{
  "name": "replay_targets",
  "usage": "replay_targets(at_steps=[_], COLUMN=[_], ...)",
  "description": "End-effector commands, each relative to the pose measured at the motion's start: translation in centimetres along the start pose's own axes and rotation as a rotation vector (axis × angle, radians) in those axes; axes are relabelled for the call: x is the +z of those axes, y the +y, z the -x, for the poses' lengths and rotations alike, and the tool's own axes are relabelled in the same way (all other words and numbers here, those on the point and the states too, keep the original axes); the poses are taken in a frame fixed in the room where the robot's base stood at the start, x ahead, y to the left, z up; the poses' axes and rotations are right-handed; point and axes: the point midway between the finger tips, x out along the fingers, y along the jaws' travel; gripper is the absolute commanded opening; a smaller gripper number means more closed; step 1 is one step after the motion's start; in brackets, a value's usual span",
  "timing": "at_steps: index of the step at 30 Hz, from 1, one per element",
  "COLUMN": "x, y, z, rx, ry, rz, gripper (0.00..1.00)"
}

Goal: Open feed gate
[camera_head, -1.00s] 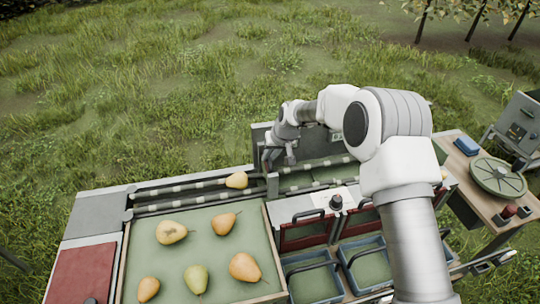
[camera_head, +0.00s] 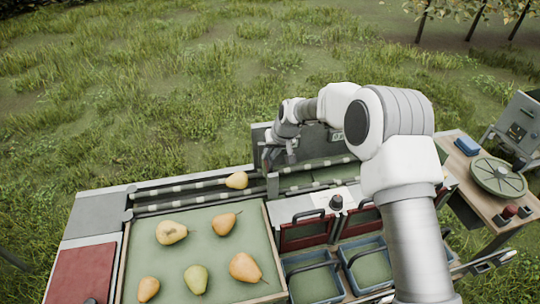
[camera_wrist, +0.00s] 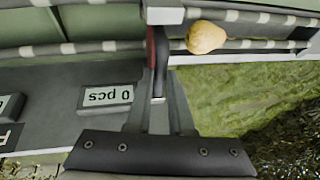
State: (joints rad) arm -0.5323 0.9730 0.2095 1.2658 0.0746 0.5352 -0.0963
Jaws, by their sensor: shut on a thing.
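The feed gate (camera_head: 272,186) is a narrow grey upright piece across the roller lane, partly hidden in the head view. In the wrist view its pale top edge (camera_wrist: 165,16) shows, with a dark, red-sided upright handle (camera_wrist: 158,50) below it. My gripper (camera_head: 279,160) is down at the gate, behind the lane. In the wrist view my gripper (camera_wrist: 158,98) has its fingers close together at the handle and is shut on it. A yellow pear (camera_head: 237,180) lies on the rollers just left of the gate. It also shows in the wrist view (camera_wrist: 206,37).
A green-lined tray (camera_head: 210,213) with several pears lies in front of the lane. Blue crates (camera_head: 313,262) stand at front right. A counter sign reading "0 pcs" (camera_wrist: 106,95) is beside my gripper. A wooden table (camera_head: 516,204) with a round scale is at right.

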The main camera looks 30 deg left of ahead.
Motion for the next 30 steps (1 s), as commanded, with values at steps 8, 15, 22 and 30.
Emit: replay_targets(at_steps=[8,15,22,30], x=[-2.5,-2.6,-2.6,-2.6], y=[-1.2,-1.3,-1.3,-1.3], z=[5.6,6.1,6.1,6.0], rx=[-0.001,-0.001,-0.001,-0.001], ry=[0.010,0.005,0.005,0.005], rz=[0.002,0.001,0.001,0.001], gripper=[0.00,0.00,0.34,0.50])
